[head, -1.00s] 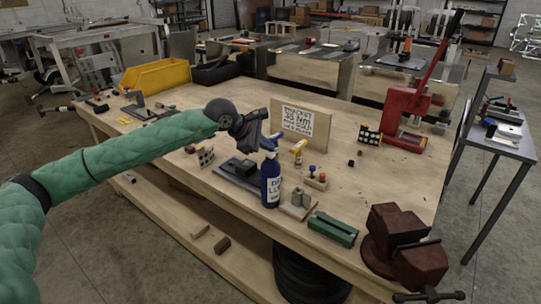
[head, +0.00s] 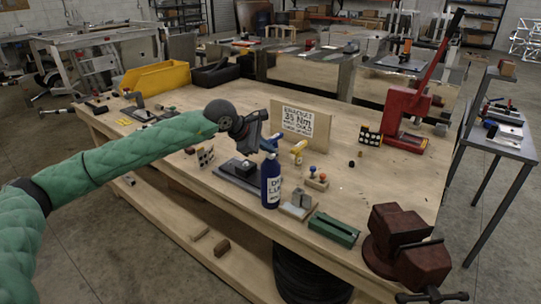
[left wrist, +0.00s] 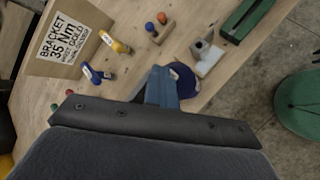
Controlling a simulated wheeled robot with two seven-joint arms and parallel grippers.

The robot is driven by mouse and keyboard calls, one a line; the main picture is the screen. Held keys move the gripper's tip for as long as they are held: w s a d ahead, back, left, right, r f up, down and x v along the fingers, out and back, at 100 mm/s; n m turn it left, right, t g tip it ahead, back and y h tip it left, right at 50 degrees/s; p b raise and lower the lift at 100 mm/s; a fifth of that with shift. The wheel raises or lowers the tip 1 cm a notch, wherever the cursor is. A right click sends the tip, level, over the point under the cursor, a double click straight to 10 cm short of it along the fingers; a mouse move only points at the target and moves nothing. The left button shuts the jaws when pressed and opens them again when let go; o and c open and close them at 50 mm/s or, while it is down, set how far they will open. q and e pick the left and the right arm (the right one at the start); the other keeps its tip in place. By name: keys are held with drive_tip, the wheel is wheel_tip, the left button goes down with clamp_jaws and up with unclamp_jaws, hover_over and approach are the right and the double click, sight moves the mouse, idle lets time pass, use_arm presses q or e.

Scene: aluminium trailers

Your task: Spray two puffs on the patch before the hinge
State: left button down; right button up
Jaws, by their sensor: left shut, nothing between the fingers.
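A blue spray bottle (head: 271,183) with a white label stands upright at the front edge of the workbench. My left gripper (head: 258,133) is shut and empty, just above and behind the bottle's head; I cannot tell whether it touches it. In the left wrist view the blue spray head (left wrist: 162,88) and part of the bottle's round body (left wrist: 184,80) show past the dark gripper housing; the fingertips are hidden. A dark plate with a black block (head: 239,170) lies left of the bottle. I cannot make out which piece is the hinge or the patch. My right gripper is out of view.
Right of the bottle are a grey block on a pale base (head: 299,205), a green tray (head: 333,229) and a dark red vise (head: 405,250). A yellow-topped item (head: 298,152) and a lettered board (head: 300,122) stand behind. The bench's middle right is mostly clear.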

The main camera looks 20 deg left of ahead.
sight(268, 155)
use_arm(q)
drive_tip(key=shift+r+b, duration=0.2)
drive_tip(key=shift+b, duration=0.15)
drive_tip(key=shift+r, duration=0.2)
drive_tip(key=shift+r+p, duration=0.45)
drive_tip(key=shift+r, duration=2.5)
drive_tip(key=shift+d, duration=0.1)
